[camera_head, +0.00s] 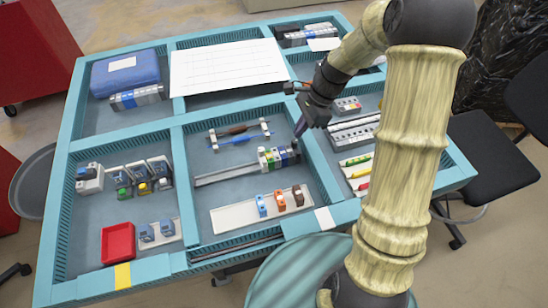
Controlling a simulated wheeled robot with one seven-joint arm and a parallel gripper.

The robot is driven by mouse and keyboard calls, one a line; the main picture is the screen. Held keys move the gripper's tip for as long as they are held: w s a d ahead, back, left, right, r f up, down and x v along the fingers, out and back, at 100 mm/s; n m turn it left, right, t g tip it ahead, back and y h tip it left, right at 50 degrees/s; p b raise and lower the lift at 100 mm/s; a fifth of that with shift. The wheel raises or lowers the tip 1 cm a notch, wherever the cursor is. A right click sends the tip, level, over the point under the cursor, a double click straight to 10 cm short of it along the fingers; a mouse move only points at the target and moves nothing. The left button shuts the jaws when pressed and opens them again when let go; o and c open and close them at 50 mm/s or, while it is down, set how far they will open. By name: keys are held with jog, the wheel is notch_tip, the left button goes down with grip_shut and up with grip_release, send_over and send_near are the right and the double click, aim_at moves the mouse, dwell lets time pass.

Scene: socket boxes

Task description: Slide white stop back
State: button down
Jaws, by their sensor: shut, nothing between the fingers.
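A grey rail (225,174) lies in the middle compartment of the teal-edged table, rising slightly to the right. A row of small blocks, with green, whitish, blue and grey parts, sits at its right end. A pale piece at the left of that row (263,159) may be the white stop; it is too small to be sure. My gripper (299,130) points down just above the right end of the row. Its fingers are shut and hold nothing. Whether they touch a block cannot be told, and the gripper partly covers the area behind it.
Two bars, dark red and blue, lie in holders (240,134) behind the rail. A white strip (235,216) with blue, orange and brown blocks lies in front. Teal divider walls (318,165) surround the compartment. The rail's left part is bare.

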aim_at(269, 162)
jog(key=p+x, duration=0.1)
jog(key=x, duration=0.8)
jog(key=shift+s, duration=0.1)
jog(key=a, duration=0.2)
jog(key=s+a+p, duration=0.1)
jog(key=shift+a+f, duration=0.1)
jog(key=shift+f, duration=0.2)
jog(key=shift+a, duration=0.45)
jog(key=shift+f, duration=0.1)
